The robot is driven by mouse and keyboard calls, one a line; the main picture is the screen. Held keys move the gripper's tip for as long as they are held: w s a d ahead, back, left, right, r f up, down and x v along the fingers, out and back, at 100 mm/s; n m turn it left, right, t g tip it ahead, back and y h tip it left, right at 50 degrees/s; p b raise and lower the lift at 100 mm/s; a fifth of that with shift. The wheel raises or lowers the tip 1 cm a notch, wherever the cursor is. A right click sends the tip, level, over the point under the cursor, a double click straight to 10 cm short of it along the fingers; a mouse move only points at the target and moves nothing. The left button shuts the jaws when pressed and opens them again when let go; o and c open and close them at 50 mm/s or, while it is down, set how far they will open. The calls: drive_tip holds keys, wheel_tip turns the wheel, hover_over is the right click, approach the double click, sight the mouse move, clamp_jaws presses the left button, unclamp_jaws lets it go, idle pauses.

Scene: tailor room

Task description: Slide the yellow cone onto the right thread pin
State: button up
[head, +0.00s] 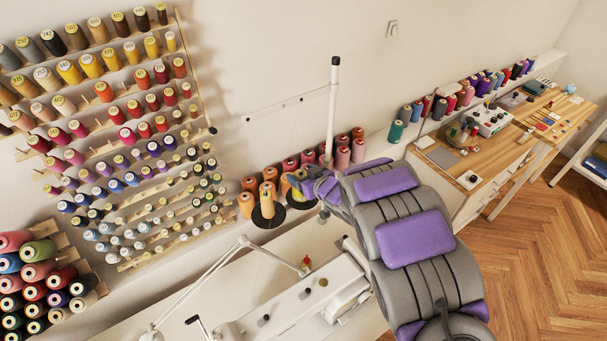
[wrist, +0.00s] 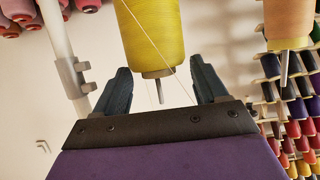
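The yellow cone (wrist: 152,38) fills the upper middle of the wrist view, which looks upside down. A thin metal pin (wrist: 160,92) sticks out of its narrow end, and a pale thread runs down its side. In the head view the yellow cone (head: 295,181) is mostly hidden by my gripper; it appears to stand over the right black disc (head: 300,203). My gripper (head: 312,184) has its two dark fingers (wrist: 160,66) spread, one on each side of the cone's narrow end, with gaps visible. The cone's base is out of the wrist view.
An orange cone (head: 267,199) stands on the left black disc (head: 268,221), with its pin tip showing in the wrist view (wrist: 284,68). Pink and orange cones (head: 342,156) stand close behind. A tall white pole (head: 333,105) rises near my gripper. The wall racks (head: 205,95) hold many spools.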

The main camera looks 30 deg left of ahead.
drive_tip(key=shift+o, duration=1.3)
